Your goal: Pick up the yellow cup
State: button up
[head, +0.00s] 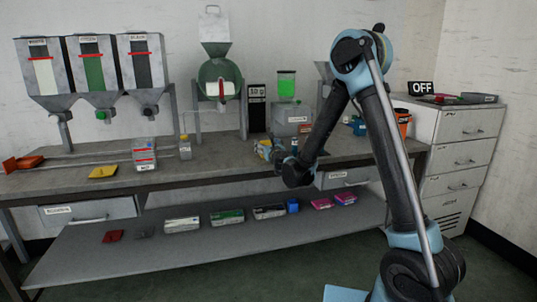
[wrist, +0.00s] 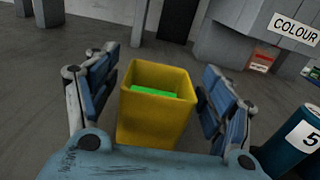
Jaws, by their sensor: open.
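The yellow cup (wrist: 150,118) is a square, open-topped container with bright green material inside. In the wrist view it stands upright between the two blue fingers of my gripper (wrist: 158,105). The fingers are open, one on each side of the cup, and a gap shows on each side. In the head view a small part of the yellow cup (head: 264,148) shows on the bench beside my gripper (head: 272,153). My arm and gripper hide much of that spot.
A blue cylinder marked 5 (wrist: 302,143) stands close on the right in the wrist view. A grey machine with a green hopper (head: 291,118) stands behind.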

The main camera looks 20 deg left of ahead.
jog(key=shift+c, duration=0.2)
jog(key=c, duration=1.1)
jog(key=shift+r, duration=0.1)
